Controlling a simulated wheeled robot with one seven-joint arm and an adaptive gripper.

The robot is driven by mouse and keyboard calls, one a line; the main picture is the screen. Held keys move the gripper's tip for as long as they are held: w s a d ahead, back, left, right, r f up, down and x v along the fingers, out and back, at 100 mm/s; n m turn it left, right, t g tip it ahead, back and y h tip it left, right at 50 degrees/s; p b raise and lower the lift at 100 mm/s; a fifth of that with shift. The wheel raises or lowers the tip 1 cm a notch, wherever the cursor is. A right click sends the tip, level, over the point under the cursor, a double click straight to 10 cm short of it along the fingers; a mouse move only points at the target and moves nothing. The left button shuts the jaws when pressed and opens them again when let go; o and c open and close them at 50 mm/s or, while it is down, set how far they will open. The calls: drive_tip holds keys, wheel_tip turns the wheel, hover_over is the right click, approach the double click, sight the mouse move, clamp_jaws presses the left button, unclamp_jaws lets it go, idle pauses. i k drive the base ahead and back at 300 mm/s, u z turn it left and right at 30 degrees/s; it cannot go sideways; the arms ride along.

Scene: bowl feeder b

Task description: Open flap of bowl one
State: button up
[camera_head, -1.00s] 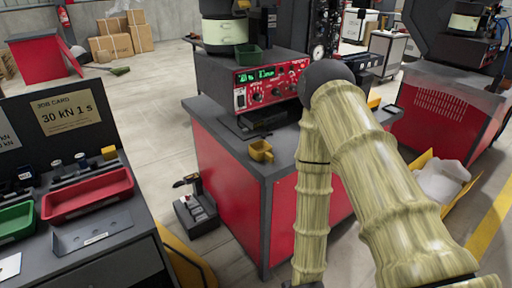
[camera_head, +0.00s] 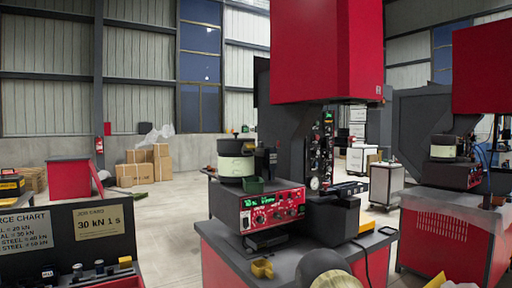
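A bowl feeder (camera_head: 236,165) with a cream band and a dark rim stands on the near red-and-grey bench, left of the press column. A second, similar bowl feeder (camera_head: 446,150) stands at the far right by another machine. No label shows which is bowl one, and I cannot make out a flap on either. A small green tray (camera_head: 254,185) sits at the front of the near feeder. My gripper is not in view; only a rounded part of my arm shows at the bottom.
A red control box (camera_head: 272,210) with a green display stands below the near feeder. The bench (camera_head: 222,240) holds a yellow scoop-like cup (camera_head: 262,268). A large red press head (camera_head: 325,50) hangs above. A job-card board (camera_head: 60,230) stands at the left; open floor lies behind.

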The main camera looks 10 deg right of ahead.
sight(251, 146)
drive_tip(key=z, duration=0.25)
drive_tip(key=i, duration=1.15)
drive_tip(key=u, duration=0.8)
